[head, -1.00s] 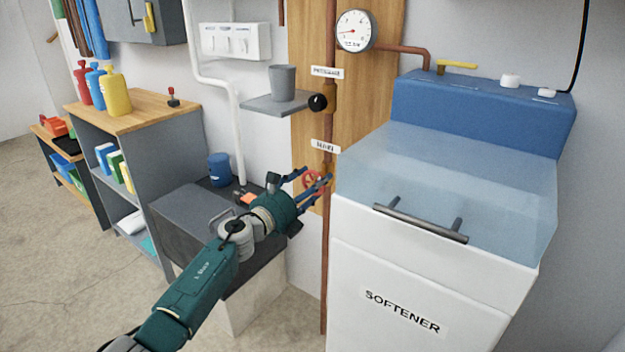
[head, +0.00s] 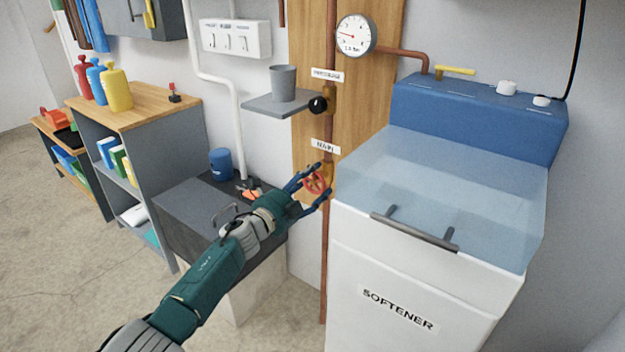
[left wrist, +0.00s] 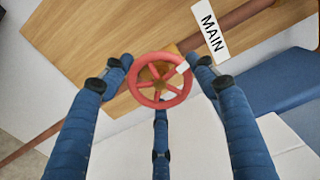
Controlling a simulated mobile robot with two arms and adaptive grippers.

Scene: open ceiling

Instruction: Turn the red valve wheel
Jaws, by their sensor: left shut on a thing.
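The red valve wheel (head: 316,182) sits on the copper pipe (head: 325,250) just below the white MAIN label (head: 325,146). In the left wrist view the spoked wheel (left wrist: 160,80) is near the middle, in front of a brass valve body. My left gripper (head: 314,186) reaches the wheel, its blue fingers around the rim on several sides. In the left wrist view the fingers (left wrist: 158,85) stand left, right and below the wheel. It is shut on the wheel. My right gripper is not in view.
The white SOFTENER cabinet (head: 400,305) with a clear lid and bar handle stands close to the right. A grey shelf with a cup (head: 282,82) and a black knob (head: 318,105) are above.

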